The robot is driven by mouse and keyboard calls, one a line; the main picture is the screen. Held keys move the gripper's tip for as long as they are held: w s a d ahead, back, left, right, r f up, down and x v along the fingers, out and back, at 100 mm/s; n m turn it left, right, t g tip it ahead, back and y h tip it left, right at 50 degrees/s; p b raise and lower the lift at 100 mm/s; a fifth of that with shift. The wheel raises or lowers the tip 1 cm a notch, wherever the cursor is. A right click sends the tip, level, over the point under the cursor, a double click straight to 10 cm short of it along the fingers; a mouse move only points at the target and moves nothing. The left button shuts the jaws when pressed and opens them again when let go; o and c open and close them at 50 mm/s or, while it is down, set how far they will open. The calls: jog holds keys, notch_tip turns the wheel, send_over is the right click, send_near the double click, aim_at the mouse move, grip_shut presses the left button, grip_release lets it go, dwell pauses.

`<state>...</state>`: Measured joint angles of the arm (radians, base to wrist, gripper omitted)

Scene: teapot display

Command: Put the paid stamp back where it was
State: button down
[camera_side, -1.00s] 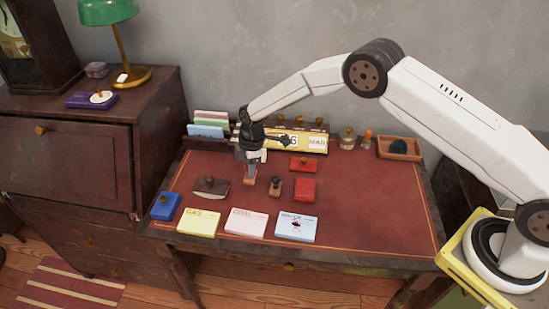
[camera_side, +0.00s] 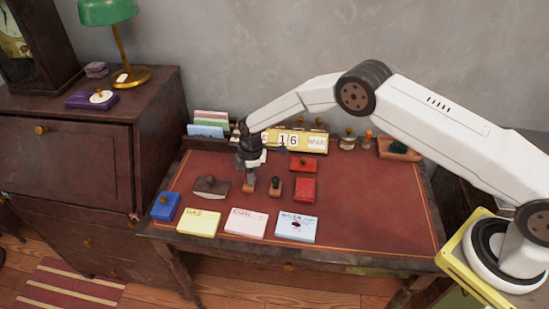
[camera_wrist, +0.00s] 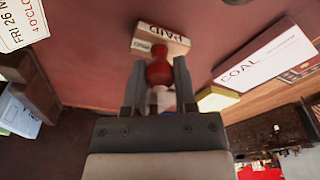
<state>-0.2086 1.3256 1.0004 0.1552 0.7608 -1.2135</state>
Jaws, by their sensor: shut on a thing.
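The paid stamp (camera_side: 248,187) has a wooden base and, in the wrist view, a red knob handle and a pale label reading PAID (camera_wrist: 160,40). My gripper (camera_side: 249,172) points down over the desk and is shut on the stamp's handle. In the wrist view, my gripper's fingers (camera_wrist: 158,75) stand on either side of the knob. The stamp is upright, at the desk surface or very close above it; I cannot tell if it touches. A second stamp with a dark handle (camera_side: 275,187) stands just to its right.
A rocker blotter (camera_side: 211,187) lies left of the stamp. Red pads (camera_side: 305,189) lie to the right. Yellow, pink (camera_side: 246,222) and blue bill stacks line the front, with a blue pad (camera_side: 166,206) at left. A calendar (camera_side: 297,141) stands behind. The desk's right side is clear.

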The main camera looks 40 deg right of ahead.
jog(key=shift+f, duration=0.1)
jog(key=shift+c, duration=2)
grip_release()
notch_tip(320, 180, up, 12)
jog(key=d, duration=0.1)
jog(key=shift+s+d, duration=0.25)
